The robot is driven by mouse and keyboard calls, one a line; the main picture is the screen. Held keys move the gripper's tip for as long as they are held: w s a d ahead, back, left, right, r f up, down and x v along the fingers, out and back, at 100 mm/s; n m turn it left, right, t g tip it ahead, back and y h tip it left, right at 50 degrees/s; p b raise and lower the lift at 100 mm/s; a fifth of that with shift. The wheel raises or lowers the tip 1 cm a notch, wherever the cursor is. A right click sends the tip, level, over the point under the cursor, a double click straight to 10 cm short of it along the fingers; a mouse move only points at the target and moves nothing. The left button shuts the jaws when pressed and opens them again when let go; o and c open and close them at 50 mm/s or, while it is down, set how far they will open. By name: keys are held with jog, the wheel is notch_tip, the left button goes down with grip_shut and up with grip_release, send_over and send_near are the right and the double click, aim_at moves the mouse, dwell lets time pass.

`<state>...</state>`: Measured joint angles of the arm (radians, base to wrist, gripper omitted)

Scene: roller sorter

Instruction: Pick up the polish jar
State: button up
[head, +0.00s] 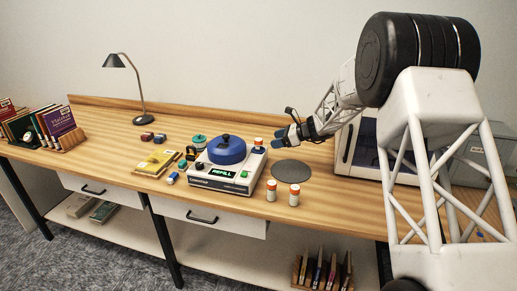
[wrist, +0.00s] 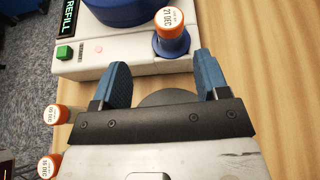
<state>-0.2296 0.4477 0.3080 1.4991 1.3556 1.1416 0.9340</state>
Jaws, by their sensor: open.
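Several small orange-capped jars are in view; I cannot tell which is the polish jar. One, its cap reading "27 DEC" (wrist: 170,20), stands upright in a blue cup (wrist: 171,46) on the right end of the white sorter; it also shows in the head view (head: 258,142). Two more white jars with orange caps stand on the bench in front, the left one (head: 271,190) and the right one (head: 294,195). My gripper (wrist: 163,76) is open and empty, its blue fingers short of the capped jar in the cup and either side of its line. In the head view my gripper (head: 282,136) is right of that jar.
The white sorter (head: 222,176) has a blue round top (head: 227,150) and a "REFILL" display. A dark round mat (head: 291,171) lies right of it. A white cabinet (head: 350,150) stands at right.

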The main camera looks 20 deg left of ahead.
aim_at(258, 143)
jog(key=shift+w+a+f+m, duration=0.3)
jog(key=shift+w+a+f, duration=0.35)
jog(key=shift+w+f, duration=0.1)
jog(key=shift+x, duration=1.3)
jog(key=shift+r+x, duration=0.15)
jog(key=shift+x, duration=1.15)
jog(key=shift+r+x, duration=0.1)
jog(key=shift+x, duration=1.15)
jog(key=shift+s+a, duration=0.15)
